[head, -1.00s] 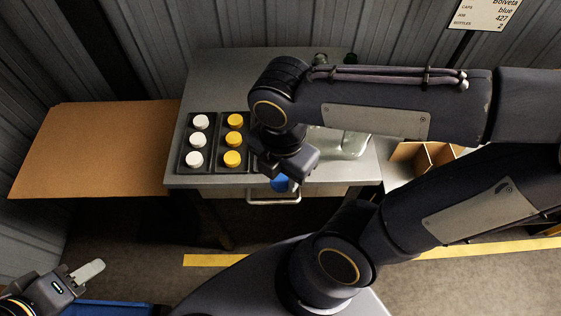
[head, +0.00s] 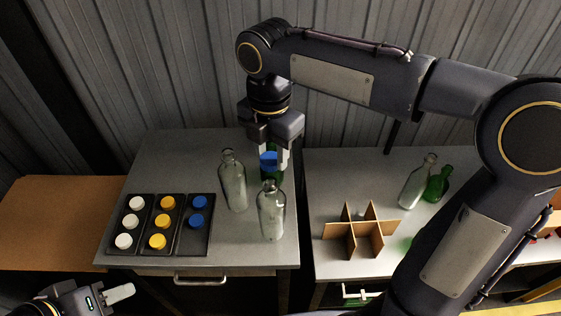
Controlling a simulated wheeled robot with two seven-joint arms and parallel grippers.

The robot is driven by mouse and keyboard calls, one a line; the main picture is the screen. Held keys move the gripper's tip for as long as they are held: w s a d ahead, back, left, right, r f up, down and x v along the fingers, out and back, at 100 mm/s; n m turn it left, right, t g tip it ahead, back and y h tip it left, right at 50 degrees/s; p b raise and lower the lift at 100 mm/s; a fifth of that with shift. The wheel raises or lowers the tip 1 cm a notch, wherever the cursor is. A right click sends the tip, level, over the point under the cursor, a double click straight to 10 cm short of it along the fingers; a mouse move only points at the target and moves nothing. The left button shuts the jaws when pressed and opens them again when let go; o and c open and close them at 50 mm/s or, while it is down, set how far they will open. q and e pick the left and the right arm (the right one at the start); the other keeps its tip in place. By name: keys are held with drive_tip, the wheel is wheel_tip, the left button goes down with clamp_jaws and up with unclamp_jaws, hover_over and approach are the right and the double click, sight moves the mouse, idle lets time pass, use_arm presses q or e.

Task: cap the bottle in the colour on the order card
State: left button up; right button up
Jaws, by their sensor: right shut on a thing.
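My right gripper (head: 271,159) is shut on a blue cap (head: 269,161) at the back of the left table. The cap is directly over a green bottle (head: 271,178), mostly hidden by a clear bottle and the fingers; I cannot tell whether they touch. Two clear bottles, one left (head: 233,181) and one nearer (head: 271,211), stand uncapped beside it. Cap trays hold white caps (head: 130,221), yellow caps (head: 163,221) and two blue caps (head: 198,210). My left gripper (head: 118,293) is low at the left, apparently empty; only one pale finger shows clearly. The order card is out of view.
A cardboard divider (head: 352,232) stands on the right table (head: 325,185). Behind it are a clear bottle (head: 417,182) and a green bottle (head: 437,184). A brown board (head: 50,222) lies left of the trays. A corrugated wall closes the back. My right arm covers much of the right side.

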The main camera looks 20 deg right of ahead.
sight(271, 180)
drive_tip(key=shift+a+f+b, duration=0.15)
drive_tip(key=shift+f+b, duration=0.35)
drive_tip(key=shift+f, duration=0.05)
wheel_tip(271, 180, down, 3)
drive_tip(key=b, duration=0.3)
drive_tip(key=shift+f, duration=0.3)
drive_tip(key=shift+p, duration=0.35)
idle(0.5)
drive_tip(key=shift+f, duration=0.6)
idle(0.5)
drive_tip(key=shift+f, duration=0.2)
idle(0.6)
drive_tip(key=o, duration=1)
drive_tip(key=shift+o, duration=0.4)
